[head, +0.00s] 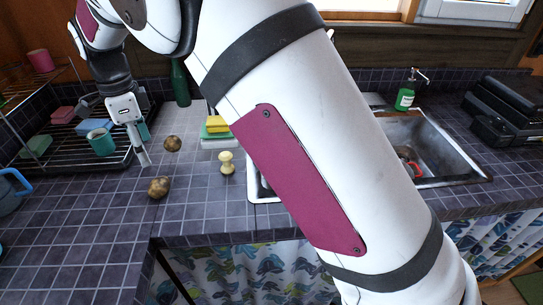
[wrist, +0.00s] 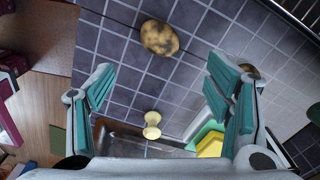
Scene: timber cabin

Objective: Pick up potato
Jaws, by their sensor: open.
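A brown, blotchy potato (head: 158,187) lies on the dark tiled counter near its front edge. In the wrist view this potato (wrist: 159,37) is at the top centre, beyond the fingertips. A second potato (head: 173,144) lies farther back on the counter. In the wrist view that one (wrist: 248,70) is partly hidden behind the right finger. My gripper (head: 143,148) is open and empty above the counter, to the left of both potatoes in the head view. Its teal-padded fingers (wrist: 162,85) stand wide apart in the wrist view, with bare tiles between them.
A dish rack (head: 75,160) with a teal mug (head: 101,141) stands left of my gripper. A cream knobbed object (head: 227,163) and a yellow sponge (head: 217,124) are to the right, by the sink (head: 440,150). A green bottle (head: 180,83) stands behind.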

